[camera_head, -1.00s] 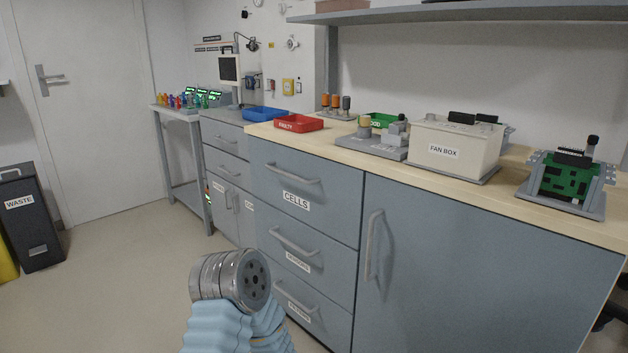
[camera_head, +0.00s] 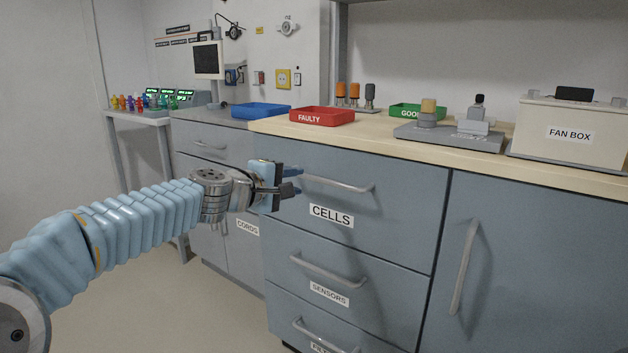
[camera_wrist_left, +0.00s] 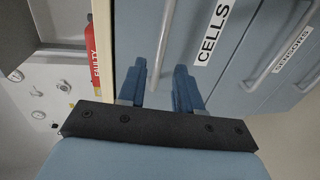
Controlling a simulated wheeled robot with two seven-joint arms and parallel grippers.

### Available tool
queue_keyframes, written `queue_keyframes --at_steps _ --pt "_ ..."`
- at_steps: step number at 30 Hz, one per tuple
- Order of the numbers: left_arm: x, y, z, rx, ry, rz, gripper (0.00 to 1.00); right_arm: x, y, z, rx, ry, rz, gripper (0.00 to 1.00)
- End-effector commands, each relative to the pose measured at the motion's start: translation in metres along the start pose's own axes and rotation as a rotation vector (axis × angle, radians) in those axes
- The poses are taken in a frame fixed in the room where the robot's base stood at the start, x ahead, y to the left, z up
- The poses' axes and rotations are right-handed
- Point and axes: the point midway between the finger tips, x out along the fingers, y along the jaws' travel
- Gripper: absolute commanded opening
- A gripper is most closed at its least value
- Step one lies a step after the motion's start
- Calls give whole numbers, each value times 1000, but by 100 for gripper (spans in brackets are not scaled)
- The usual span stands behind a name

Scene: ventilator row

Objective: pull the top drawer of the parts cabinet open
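The parts cabinet's top drawer (camera_head: 400,215), labelled CELLS, is shut, its blue-grey front flush with the cabinet. Its grey bar handle (camera_head: 345,186) runs across the upper part of the front. My left gripper (camera_head: 299,181) reaches in from the left, its dark fingers at the left end of this handle. In the left wrist view the two fingers (camera_wrist_left: 161,84) stand apart, with the handle (camera_wrist_left: 166,40) lined up with the gap between them and space on both sides. My right gripper is in neither view.
Below are the SENSORS drawer (camera_head: 385,290) and another drawer, both shut, with handles sticking out. A tall cabinet door (camera_head: 530,240) is at the right. On the worktop stand a red FAULTY tray (camera_head: 322,117), a blue tray (camera_head: 261,110) and a fan box (camera_head: 570,130).

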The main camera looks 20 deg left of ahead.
Motion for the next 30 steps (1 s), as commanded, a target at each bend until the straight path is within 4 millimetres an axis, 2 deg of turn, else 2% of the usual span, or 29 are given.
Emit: queue_keyframes --at_steps 3,10,15,23,24,30 --pt "30 0 0 0 -1 -4 34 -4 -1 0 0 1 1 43" --pt "71 0 0 1 0 -2 34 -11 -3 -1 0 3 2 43" --pt "84 -1 -1 1 2 -2 34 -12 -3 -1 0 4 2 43" --pt "86 -1 -1 2 2 -2 34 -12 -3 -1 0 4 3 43" --pt "86 -2 -1 2 2 -2 33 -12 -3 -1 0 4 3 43" --pt "85 -2 -1 2 2 -2 2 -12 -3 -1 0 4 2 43"
